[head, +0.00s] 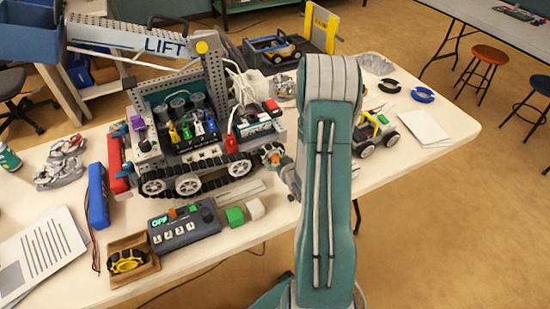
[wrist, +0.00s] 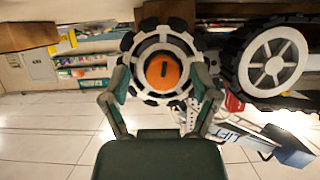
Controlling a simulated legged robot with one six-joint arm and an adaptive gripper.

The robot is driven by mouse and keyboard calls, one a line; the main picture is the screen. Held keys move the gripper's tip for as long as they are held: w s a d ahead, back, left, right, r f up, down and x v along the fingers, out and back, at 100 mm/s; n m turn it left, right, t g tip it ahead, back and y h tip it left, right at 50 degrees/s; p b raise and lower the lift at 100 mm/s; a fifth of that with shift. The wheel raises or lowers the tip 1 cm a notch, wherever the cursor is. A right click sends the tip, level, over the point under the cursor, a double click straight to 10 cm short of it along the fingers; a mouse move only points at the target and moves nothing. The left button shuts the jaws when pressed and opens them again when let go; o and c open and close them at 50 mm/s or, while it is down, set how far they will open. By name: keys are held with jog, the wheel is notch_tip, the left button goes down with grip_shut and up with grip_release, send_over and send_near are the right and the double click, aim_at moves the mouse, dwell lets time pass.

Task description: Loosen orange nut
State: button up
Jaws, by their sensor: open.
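The orange nut (wrist: 163,72) sits at the hub of a white sprocket wheel with black teeth, with a dark slot mark on its face. My gripper (wrist: 160,80) is open, with one finger on each side of the nut in front of the wheel. I cannot tell whether the fingers touch anything. In the head view the nut (head: 274,158) shows at the right end of the tracked robot (head: 200,160). My gripper (head: 288,180) is beside it there, mostly hidden behind my arm.
A spoked track wheel (wrist: 272,62) is close on the right in the wrist view. On the table (head: 290,235) are a control box (head: 184,232), a green cube (head: 234,216), a white cube (head: 255,208) and a small wheeled model (head: 377,130).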

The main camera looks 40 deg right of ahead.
jog(key=shift+a, duration=0.3)
jog(key=shift+c, duration=1)
grip_shut()
jog(key=shift+d, duration=0.2)
